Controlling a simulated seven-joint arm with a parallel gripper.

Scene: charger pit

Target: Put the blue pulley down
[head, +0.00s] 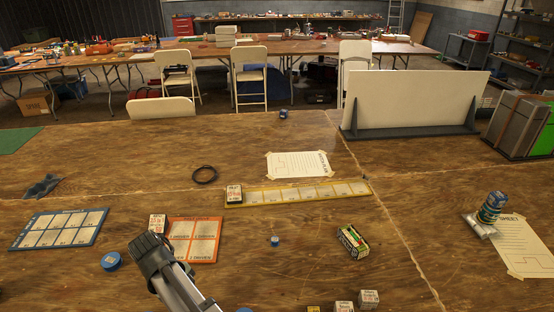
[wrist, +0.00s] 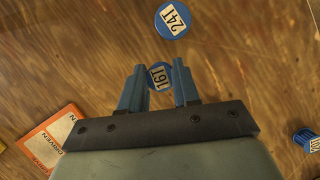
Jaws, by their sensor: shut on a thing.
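A blue pulley marked 16T (wrist: 158,77) sits between the two blue fingers of my gripper (wrist: 160,88) in the wrist view. My gripper is shut on it; whether it touches the table is not clear. In the head view my gripper (head: 150,254) is low over the front left of the table, and the held pulley is hidden there. A larger blue pulley marked 24T (wrist: 173,19) lies on the wood apart from my fingers; a blue disc (head: 111,261) lies left of my gripper in the head view.
An orange-edged board marked DRIVEN (head: 216,242) is right of my gripper, with a small box (head: 158,224) at its corner. A blue-edged grid board (head: 30,245) lies left. A yellow strip (head: 262,202), a small blue part (head: 275,241) and a green box (head: 353,241) are farther right.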

